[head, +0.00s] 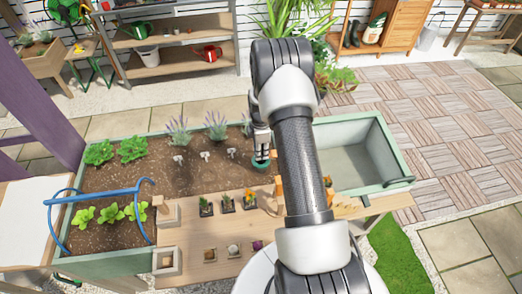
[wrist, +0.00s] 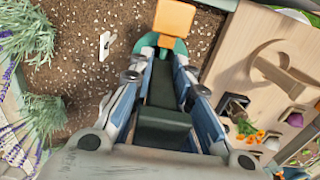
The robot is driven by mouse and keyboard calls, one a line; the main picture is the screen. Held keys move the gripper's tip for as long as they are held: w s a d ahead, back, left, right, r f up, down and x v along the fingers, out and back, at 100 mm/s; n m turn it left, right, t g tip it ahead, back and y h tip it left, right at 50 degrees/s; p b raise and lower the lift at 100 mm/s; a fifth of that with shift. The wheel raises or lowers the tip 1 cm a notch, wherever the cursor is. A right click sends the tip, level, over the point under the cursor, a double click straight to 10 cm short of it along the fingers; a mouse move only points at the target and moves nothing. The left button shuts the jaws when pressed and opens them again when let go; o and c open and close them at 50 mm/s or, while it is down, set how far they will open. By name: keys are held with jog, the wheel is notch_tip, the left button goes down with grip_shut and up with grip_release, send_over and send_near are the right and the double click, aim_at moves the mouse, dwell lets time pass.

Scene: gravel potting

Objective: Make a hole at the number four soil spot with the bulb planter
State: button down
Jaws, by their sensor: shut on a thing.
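My gripper (wrist: 161,62) is shut on the bulb planter, which shows a teal part and an orange block (wrist: 174,20) beyond the fingertips. In the head view my gripper (head: 261,142) is over the right part of the soil bed, with the teal part of the bulb planter (head: 260,164) low at the soil. I cannot tell whether it touches or enters the soil. White markers stand in the soil (head: 205,176) left of the gripper; one marker (wrist: 105,46) shows in the wrist view. Their numbers are too small to read. My arm hides part of the bed.
Lavender plants (head: 216,124) stand along the bed's back edge, and leafy plants (head: 132,149) at its left. A wooden board (head: 190,237) in front carries small pots and a wooden stand. A blue hoop-shaped frame (head: 97,194) is at left. An open grey bin (head: 358,160) is at right.

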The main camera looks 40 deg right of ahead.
aim_at(261, 161)
jog(key=shift+f+b, duration=2.85)
jog(key=shift+f, duration=0.85)
jog(key=shift+r, duration=0.1)
jog(key=shift+r+p, duration=1.5)
jog(key=shift+r, duration=0.75)
notch_tip(261, 161, up, 2)
jog(key=shift+s+a+r+p, duration=0.15)
jog(key=shift+r+p, duration=0.1)
jog(key=shift+p, duration=0.45)
jog(key=shift+r+p, duration=0.85)
jog(key=shift+r, duration=0.55)
jog(key=shift+w, duration=0.2)
jog(key=shift+r, duration=0.1)
